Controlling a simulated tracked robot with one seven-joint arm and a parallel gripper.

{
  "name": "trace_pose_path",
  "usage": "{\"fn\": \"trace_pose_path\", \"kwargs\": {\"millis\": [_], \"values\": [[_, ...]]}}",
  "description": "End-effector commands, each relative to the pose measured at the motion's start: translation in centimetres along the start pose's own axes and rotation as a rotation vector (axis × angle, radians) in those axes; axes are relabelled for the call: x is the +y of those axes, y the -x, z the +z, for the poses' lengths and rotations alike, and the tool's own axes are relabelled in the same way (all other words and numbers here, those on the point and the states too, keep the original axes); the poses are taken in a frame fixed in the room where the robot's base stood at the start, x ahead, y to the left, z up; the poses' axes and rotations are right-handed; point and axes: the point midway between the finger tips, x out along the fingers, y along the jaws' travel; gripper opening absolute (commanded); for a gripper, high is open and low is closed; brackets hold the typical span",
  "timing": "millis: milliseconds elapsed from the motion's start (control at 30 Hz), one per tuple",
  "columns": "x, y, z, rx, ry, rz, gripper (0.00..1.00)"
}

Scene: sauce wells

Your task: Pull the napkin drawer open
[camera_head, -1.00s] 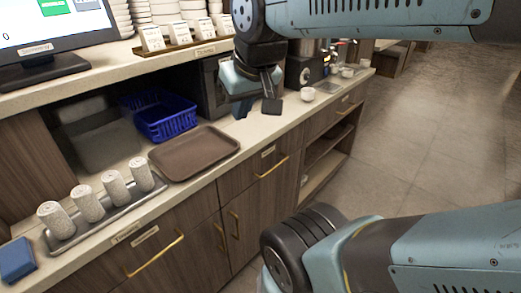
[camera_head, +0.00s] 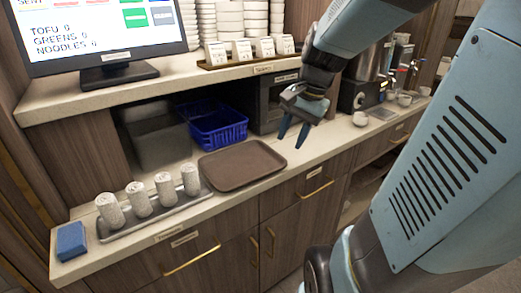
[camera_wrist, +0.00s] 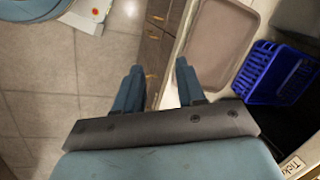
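A wooden drawer front at the lower left (camera_head: 160,262) has a brass bar handle (camera_head: 190,260) and small label plates above it. A second drawer front to the right (camera_head: 285,200) has its own brass handle (camera_head: 316,190) and a label (camera_head: 314,173). Both drawers look closed. The labels are too small to read, so I cannot tell which is the napkin drawer. My gripper (camera_head: 289,142) is open and empty, above the counter near the brown tray, its fingers pointing down. In the wrist view my gripper (camera_wrist: 158,68) has its fingers apart, with drawer fronts (camera_wrist: 153,55) beyond.
A blue basket (camera_head: 218,130) stands behind. A shelf with a monitor (camera_head: 100,35) overhangs. The floor (camera_wrist: 55,55) in front is clear.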

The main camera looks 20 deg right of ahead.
Motion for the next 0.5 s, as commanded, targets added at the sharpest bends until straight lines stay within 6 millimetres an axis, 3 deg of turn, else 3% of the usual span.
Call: {"fn": "trace_pose_path", "kwargs": {"millis": [500], "values": [[1.8, -6.5, -9.2, -0.352, -0.827, -0.027, 0.39]]}}
